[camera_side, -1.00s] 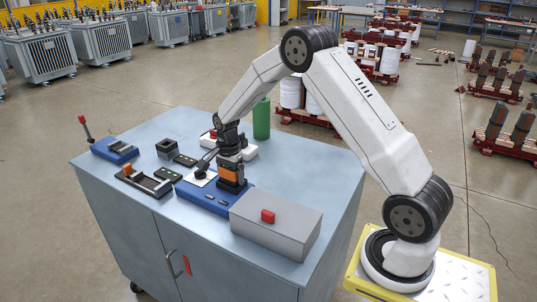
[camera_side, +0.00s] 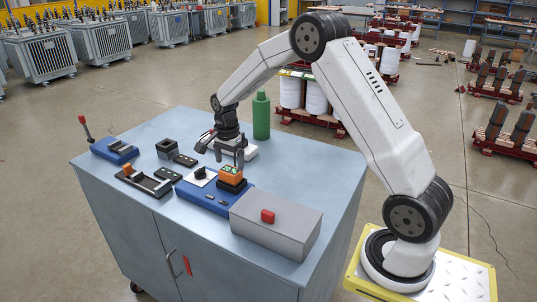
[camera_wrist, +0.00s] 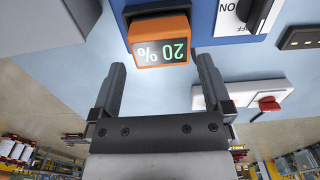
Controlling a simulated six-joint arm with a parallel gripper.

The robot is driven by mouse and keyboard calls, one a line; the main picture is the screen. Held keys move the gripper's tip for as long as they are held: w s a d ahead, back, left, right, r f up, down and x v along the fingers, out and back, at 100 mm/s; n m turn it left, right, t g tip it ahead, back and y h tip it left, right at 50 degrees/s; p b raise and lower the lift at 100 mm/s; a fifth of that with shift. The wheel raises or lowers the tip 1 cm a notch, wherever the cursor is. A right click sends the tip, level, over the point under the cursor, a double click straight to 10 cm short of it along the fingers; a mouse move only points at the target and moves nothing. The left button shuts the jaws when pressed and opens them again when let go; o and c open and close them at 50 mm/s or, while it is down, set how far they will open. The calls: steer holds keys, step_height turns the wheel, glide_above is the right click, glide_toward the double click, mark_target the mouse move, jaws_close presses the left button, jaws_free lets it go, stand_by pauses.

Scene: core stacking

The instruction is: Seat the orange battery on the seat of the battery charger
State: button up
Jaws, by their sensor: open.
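The orange battery (camera_side: 231,173) sits upright on the black seat of the blue battery charger (camera_side: 214,196). Its lit face reads "20 %" in the wrist view (camera_wrist: 160,42). My gripper (camera_side: 228,160) is open and empty, above and behind the battery. In the wrist view its two fingers (camera_wrist: 159,80) stand apart with the battery beyond their tips, not between them. The bottom of the battery is hidden in the wrist view, so I cannot see how deep it sits.
A grey box with a red knob (camera_side: 276,222) stands right of the charger. A green bottle (camera_side: 261,117) stands at the back. A black tray (camera_side: 144,181), a dark block (camera_side: 168,148) and a blue clamp fixture (camera_side: 114,150) lie to the left. The front right tabletop edge is close to the grey box.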

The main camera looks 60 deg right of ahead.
mark_target(230, 172)
steer(key=shift+r, duration=1.35)
steer(key=shift+s+a+n, duration=0.35)
steer(key=shift+a+n, duration=0.1)
steer(key=shift+n, duration=0.05)
steer(key=s+a+n, duration=0.2)
steer(key=s+a+n+t, duration=0.1)
steer(key=s+a+n, duration=0.1)
steer(key=s+n, duration=0.1)
steer(key=s+a+n, duration=0.2)
steer(key=a, duration=0.1)
steer(key=shift+s+r+n, duration=0.35)
steer(key=shift+n, duration=0.05)
steer(key=s+a+n, duration=0.2)
steer(key=s+n, duration=0.2)
steer(key=s, duration=0.2)
steer(key=s+a+f+n+t, duration=0.1)
steer(key=s+a+n, duration=0.2)
steer(key=s+n, duration=0.2)
steer(key=shift+s+a+f+t, duration=0.25)
steer(key=shift+s+t, duration=0.05)
steer(key=shift+s, duration=0.2)
